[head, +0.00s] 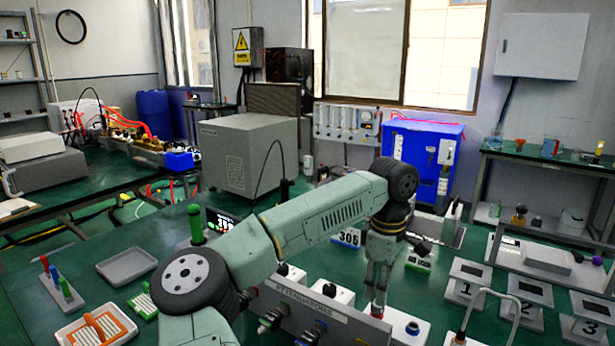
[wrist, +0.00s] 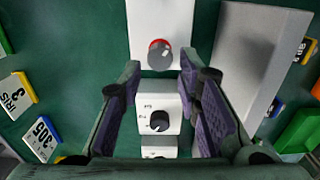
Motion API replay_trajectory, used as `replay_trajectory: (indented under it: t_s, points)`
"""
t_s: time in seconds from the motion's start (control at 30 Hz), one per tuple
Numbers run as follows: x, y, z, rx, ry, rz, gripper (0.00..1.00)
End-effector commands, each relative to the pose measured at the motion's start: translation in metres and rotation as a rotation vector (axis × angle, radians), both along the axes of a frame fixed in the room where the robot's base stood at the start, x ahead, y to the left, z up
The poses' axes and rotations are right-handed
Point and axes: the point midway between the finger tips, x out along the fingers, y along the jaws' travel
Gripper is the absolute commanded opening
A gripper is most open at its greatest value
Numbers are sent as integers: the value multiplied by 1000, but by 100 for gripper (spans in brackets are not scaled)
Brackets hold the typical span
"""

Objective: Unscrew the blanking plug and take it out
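My gripper (head: 377,303) points down over the row of white boxes at the front of the bench. In the wrist view the purple-padded fingers of my gripper (wrist: 160,88) are apart, with nothing held between them. A dark grey round knob with a red collar (wrist: 160,55) sits on a white box just beyond the fingertips. A smaller black dial (wrist: 159,121) on a white box shows between the fingers. I cannot tell for certain which part is the blanking plug; no part is clearly marked as one.
A grey panel reading ATTENUATORS (head: 318,312) stands left of my gripper. A box with a blue knob (head: 411,328) is close on the right. Numbered stands (head: 466,290) and a bent metal handle (head: 487,305) are farther right.

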Motion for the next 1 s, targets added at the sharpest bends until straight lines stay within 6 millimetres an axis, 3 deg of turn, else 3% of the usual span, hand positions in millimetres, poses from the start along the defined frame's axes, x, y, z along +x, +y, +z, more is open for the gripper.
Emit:
replay_trajectory:
  t_s: [0.1, 0.3, 1.0]
  points:
    - [0, 0, -22, 1, 1, -1, 31]
    - [0, 0, -38, 1, -1, 0, 31]
    - [0, 0, -38, 1, -1, 0, 31]
